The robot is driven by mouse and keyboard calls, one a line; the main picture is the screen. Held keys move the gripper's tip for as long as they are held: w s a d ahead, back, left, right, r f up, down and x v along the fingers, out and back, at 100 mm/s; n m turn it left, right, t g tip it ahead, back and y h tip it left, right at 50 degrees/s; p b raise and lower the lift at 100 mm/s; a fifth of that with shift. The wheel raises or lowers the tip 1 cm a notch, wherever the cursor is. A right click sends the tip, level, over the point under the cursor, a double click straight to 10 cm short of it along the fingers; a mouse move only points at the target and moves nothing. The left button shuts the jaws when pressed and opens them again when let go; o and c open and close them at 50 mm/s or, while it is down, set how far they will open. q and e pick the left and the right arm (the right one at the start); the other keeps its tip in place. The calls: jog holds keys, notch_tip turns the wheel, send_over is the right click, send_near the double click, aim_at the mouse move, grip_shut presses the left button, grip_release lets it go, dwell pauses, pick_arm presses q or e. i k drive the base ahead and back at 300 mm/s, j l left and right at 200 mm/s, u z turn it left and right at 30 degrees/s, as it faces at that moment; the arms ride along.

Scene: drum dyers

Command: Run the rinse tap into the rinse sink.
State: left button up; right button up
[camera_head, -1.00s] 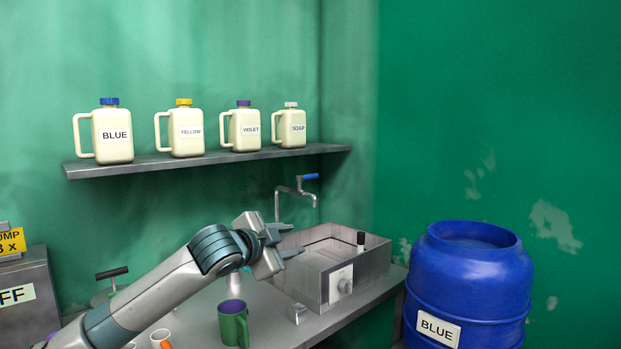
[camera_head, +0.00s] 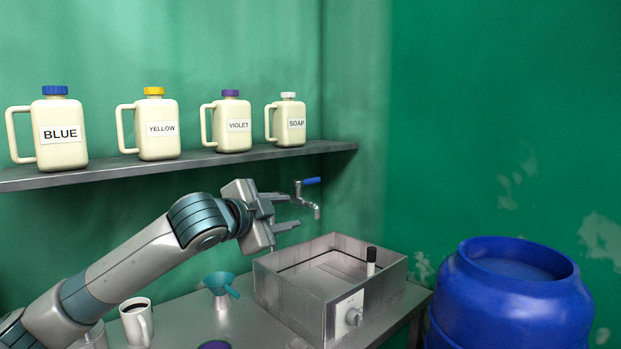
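The rinse tap (camera_head: 309,198) has a blue lever and a curved grey spout. It stands at the back wall behind the metal rinse sink (camera_head: 300,290). The sink is a box with a knob on its front and a black-topped post at its right. My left gripper (camera_head: 292,212) reaches in from the left with its two fingers apart and empty. In the picture its fingertips are just left of the tap spout; I cannot tell whether they touch it. Part of the tap's pipe is hidden behind the gripper. I see no water running. My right gripper is not in view.
A shelf (camera_head: 200,164) above holds blue, yellow, violet and soap jugs. A blue drum (camera_head: 515,300) stands at the right.

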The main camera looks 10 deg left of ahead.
aim_at(298, 184)
jog(key=i+j, duration=0.15)
jog(key=i, duration=0.2)
jog(key=i+j, duration=0.15)
jog(key=i, duration=0.2)
jog(key=i+j, duration=0.2)
jog(key=i, duration=0.15)
